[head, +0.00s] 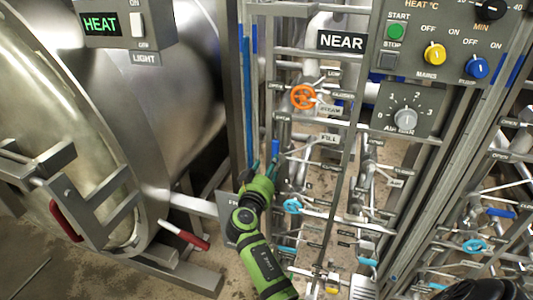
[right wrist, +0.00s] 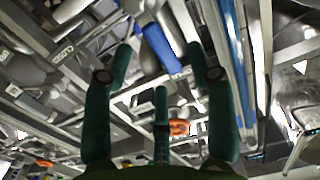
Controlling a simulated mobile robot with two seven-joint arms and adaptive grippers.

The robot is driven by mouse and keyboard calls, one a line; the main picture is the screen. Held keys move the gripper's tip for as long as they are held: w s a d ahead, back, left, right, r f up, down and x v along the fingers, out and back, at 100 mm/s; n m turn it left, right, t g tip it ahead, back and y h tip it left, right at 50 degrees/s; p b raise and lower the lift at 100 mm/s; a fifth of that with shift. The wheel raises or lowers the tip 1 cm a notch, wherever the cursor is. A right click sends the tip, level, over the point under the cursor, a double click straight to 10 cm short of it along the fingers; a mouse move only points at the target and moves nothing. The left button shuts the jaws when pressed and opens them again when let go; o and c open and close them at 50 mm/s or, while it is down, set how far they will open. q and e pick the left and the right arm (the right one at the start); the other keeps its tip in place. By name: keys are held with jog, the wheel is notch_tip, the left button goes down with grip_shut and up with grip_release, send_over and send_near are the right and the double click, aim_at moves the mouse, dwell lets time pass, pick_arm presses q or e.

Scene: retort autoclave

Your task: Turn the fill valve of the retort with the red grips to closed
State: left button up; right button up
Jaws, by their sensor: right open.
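The retort with the red grips (head: 66,221) fills the left of the head view; a second red grip (head: 184,235) sticks out near its base. Right of it is a pipe rack with a FILL label (head: 329,138). Left of that label a short blue lever handle (head: 275,147) points up; I take it as the fill valve's. My right gripper (head: 264,167) is open just below this handle. In the right wrist view the blue handle (right wrist: 163,48) shows between and beyond the fingertips (right wrist: 158,66); contact cannot be told. The valve body is largely hidden. My left gripper is not in view.
Blue vertical tubes (head: 247,90) run close left of the gripper. A control panel (head: 440,25) is at upper right.

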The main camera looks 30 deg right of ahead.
aim_at(277, 150)
jog(key=shift+w+d+r+m+h, duration=0.1)
jog(key=shift+d+r+m+h, duration=0.15)
jog(key=shift+r, duration=0.35)
jog(key=shift+w+d+r+m+h, duration=0.15)
jog(key=shift+d+r+m, duration=0.1)
jog(key=shift+r, duration=0.35)
jog(key=p+x, duration=0.1)
jog(key=x, duration=0.3)
jog(key=shift+d+f+p, duration=0.1)
jog(key=shift+d+p, duration=0.3)
jog(key=shift+d, duration=0.05)
jog(key=shift+x, duration=0.85)
jog(key=shift+f, duration=0.1)
jog(key=shift+a, duration=0.1)
grip_shut()
